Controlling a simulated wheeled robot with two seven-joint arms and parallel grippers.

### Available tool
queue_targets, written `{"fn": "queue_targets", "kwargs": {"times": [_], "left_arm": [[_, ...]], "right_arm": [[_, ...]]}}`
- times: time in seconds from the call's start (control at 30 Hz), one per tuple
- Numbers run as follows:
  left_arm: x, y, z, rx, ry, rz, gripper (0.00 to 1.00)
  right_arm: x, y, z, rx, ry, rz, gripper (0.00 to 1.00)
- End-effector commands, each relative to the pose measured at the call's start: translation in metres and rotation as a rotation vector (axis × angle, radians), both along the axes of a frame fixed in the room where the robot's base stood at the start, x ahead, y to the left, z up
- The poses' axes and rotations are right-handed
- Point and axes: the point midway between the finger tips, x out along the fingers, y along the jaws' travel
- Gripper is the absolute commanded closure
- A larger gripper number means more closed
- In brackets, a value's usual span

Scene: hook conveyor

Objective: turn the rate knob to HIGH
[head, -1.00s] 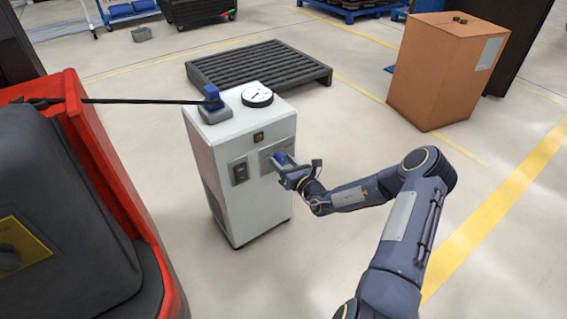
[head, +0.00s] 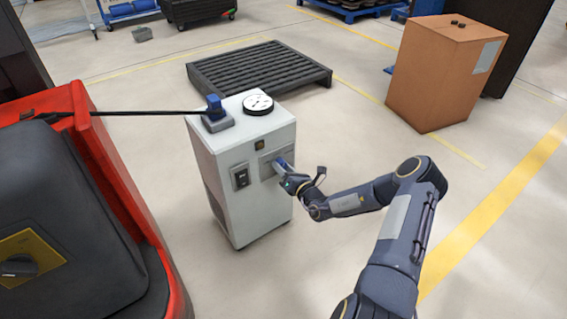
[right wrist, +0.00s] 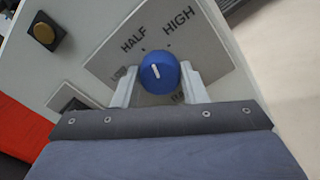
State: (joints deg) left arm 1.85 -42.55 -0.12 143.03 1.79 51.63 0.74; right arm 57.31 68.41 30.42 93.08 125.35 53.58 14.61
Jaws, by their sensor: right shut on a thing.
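The blue rate knob (right wrist: 160,72) shows in the right wrist view on a grey plate marked HALF and HIGH. Other lettering on the plate is partly hidden by my fingers. The knob's white mark points up and slightly left, nearer the HALF side than HIGH. My right gripper (right wrist: 161,86) is shut on the knob, one pale finger on each side. In the head view the right gripper (head: 284,168) is at the front of the white cabinet (head: 240,190), largely covering the knob. My left gripper is not in view.
On the cabinet top are a round dial (head: 258,104) and a grey block with a blue part (head: 215,117), joined to a dark rod. A red machine (head: 110,170) stands close at left. A black pallet (head: 258,67) lies behind; a brown box (head: 440,75) stands right.

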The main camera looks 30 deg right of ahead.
Motion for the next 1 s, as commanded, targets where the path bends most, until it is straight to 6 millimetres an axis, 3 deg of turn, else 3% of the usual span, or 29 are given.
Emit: {"fn": "queue_targets", "kwargs": {"times": [0.03, 0.4, 0.7, 1.0], "left_arm": [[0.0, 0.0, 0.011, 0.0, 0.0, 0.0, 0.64], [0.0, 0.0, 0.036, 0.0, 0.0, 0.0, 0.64], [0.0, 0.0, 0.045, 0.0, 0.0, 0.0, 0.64], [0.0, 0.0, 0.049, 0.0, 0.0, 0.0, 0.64]], "right_arm": [[-0.001, 0.0, 0.004, 0.046, 0.006, -0.001, 0.84], [-0.001, 0.0, 0.002, 0.387, 0.032, -0.002, 0.84], [0.0, 0.0, 0.001, 0.592, 0.047, -0.001, 0.84], [0.0, -0.001, 0.0, 0.693, 0.056, -0.002, 0.84]]}}
